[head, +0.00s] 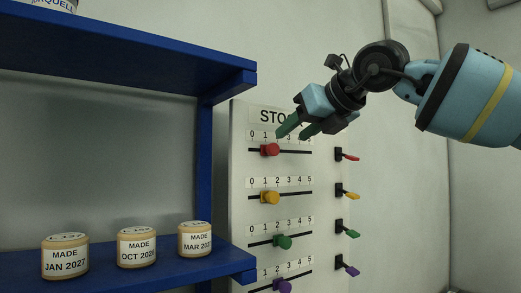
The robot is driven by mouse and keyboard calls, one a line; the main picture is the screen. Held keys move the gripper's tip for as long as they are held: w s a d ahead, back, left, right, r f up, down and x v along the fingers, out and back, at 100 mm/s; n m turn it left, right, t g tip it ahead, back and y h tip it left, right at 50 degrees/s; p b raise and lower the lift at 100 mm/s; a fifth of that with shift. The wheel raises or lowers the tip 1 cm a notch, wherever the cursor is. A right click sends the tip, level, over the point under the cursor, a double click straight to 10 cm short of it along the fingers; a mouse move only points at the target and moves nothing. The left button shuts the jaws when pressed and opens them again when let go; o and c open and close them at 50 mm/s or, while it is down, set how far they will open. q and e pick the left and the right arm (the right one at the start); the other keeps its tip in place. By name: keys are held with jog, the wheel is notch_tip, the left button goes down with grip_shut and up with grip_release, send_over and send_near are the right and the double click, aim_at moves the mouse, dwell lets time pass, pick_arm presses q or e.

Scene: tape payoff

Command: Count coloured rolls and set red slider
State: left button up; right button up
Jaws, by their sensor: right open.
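The red slider (270,150) sits on the top track of the white STOCK board (240,220), near the low end, around 1 to 2; its exact mark is hard to read. My right gripper (293,132) comes in from the right. Its green fingers are open and empty, just above and right of the red slider, and they cover part of the top number strip. Whether a finger touches the knob I cannot tell. Three tan rolls stand on the lower blue shelf, labelled MADE JAN 2027 (65,259), OCT 2026 (136,248) and MAR (195,241), its year partly unreadable. My left gripper is out of view.
Below are yellow (270,197), green (283,242) and purple (284,286) sliders. Small red (350,157), yellow (350,194), green (351,233) and purple (351,270) pegs stick out right of the scales. The blue upper shelf (130,50) juts out at left, bearing a partly cropped container.

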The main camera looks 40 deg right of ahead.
aim_at(275, 147)
jog(key=shift+p+x, duration=0.45)
jog(key=shift+x, duration=3.2)
jog(key=shift+r, duration=0.1)
grip_shut()
